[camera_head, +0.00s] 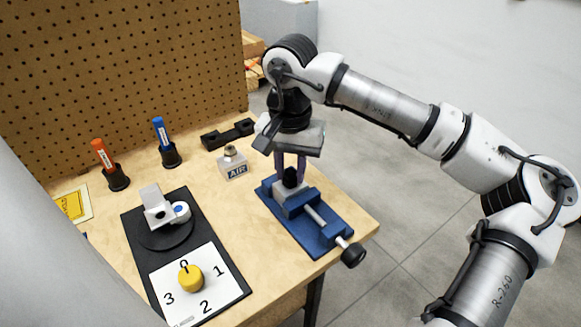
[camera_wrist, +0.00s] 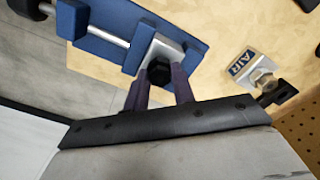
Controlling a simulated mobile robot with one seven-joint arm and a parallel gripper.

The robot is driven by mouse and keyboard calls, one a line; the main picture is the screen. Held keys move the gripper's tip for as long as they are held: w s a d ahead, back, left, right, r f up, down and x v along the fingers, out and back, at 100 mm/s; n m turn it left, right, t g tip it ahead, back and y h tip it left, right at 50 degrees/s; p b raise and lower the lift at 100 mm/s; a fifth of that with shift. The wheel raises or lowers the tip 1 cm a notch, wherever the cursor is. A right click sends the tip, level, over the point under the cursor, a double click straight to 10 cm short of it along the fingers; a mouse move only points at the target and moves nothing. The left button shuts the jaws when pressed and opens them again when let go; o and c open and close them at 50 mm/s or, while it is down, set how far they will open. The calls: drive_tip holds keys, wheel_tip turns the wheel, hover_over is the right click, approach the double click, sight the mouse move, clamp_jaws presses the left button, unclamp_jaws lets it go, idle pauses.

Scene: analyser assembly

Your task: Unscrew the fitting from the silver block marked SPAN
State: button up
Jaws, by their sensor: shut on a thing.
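A silver block (camera_head: 279,188) is clamped in the blue vise (camera_head: 318,233) near the table's right edge; it also shows in the wrist view (camera_wrist: 170,47). I cannot read a SPAN mark on it. A black fitting (camera_wrist: 158,73) sits on the block, between my fingers. My gripper (camera_head: 291,173) points down from above the vise, and its dark purple fingers are shut on the black fitting. The fingers hide part of the fitting. In the head view the fitting is a small dark shape low between the fingers.
A silver block marked AIR (camera_head: 234,171) with a metal fitting stands left of the vise. A black holder (camera_head: 228,135) lies behind it. Blue (camera_head: 162,132) and orange (camera_head: 103,155) markers stand in cups. A black board (camera_head: 134,240) carries a yellow knob (camera_head: 190,279). The vise handle (camera_head: 353,255) overhangs the edge.

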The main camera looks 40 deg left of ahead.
sight(290, 172)
drive_tip(key=shift+n, duration=0.3)
drive_tip(key=o, duration=1.6)
drive_tip(key=shift+r+p, duration=1.7)
drive_tip(key=shift+r, duration=0.9)
drive_tip(key=shift+f, duration=0.1)
